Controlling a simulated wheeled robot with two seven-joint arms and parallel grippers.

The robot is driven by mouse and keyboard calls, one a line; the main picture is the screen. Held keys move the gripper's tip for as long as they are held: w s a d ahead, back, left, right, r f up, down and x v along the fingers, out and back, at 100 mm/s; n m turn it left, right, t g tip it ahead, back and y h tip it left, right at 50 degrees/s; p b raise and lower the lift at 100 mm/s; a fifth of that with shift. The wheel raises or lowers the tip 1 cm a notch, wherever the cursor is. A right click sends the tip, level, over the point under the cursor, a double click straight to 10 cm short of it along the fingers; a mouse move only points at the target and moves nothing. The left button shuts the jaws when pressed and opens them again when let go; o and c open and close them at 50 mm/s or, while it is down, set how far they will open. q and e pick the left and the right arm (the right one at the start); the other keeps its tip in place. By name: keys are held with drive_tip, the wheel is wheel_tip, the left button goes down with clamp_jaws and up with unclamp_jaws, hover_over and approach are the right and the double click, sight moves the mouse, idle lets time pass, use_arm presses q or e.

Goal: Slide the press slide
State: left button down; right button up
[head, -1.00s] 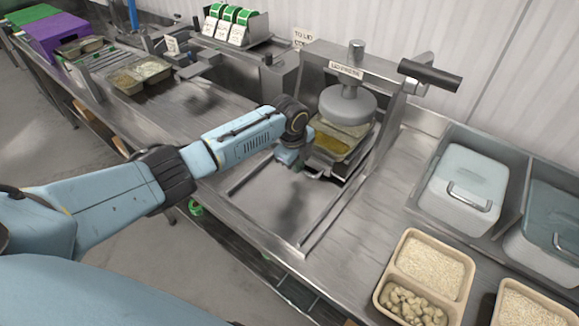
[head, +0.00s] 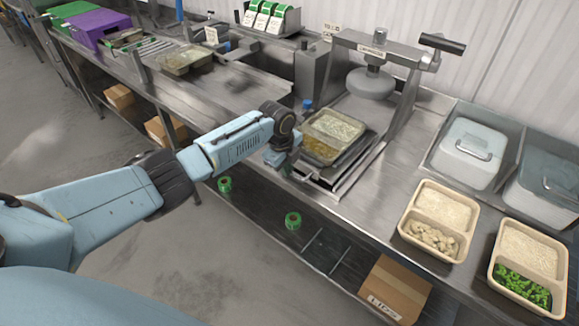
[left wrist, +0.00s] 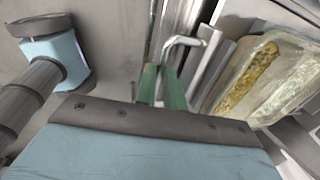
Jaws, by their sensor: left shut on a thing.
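The press slide (head: 352,170) is a flat metal carriage on rails in the head view. It carries a clear two-part tray (head: 309,158) with rice and a yellow-brown food. The slide stands out in front of the press, and the round grey press head (head: 370,83) is raised behind it. My left gripper (head: 288,172) is at the slide's front left edge. In the left wrist view its green fingers (left wrist: 162,88) are shut around the bent metal handle (left wrist: 187,42); the exact contact is partly hidden. The tray also shows there (left wrist: 262,80). My right gripper is not in view.
Two beige trays (head: 400,229) with rice and other food stand at the right front of the counter. Lidded grey bins (head: 470,150) are behind them. A cardboard box (head: 395,285) and green rolls (head: 293,220) are on the lower shelf.

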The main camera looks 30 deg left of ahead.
use_arm(q)
drive_tip(key=shift+s, duration=0.2)
drive_tip(key=shift+a+f, duration=0.1)
drive_tip(key=c, duration=1.8)
unclamp_jaws()
drive_tip(key=shift+s, duration=0.1)
drive_tip(key=o, duration=0.3)
drive_tip(key=shift+s, duration=0.1)
drive_tip(key=r, duration=0.4)
drive_tip(key=s+r, duration=0.1)
drive_tip(key=r, duration=0.4)
drive_tip(key=s+r, duration=0.1)
drive_tip(key=r, duration=0.3)
drive_tip(key=shift+s+a+r, duration=0.15)
drive_tip(key=shift+s+a, duration=0.05)
drive_tip(key=shift+a, duration=0.15)
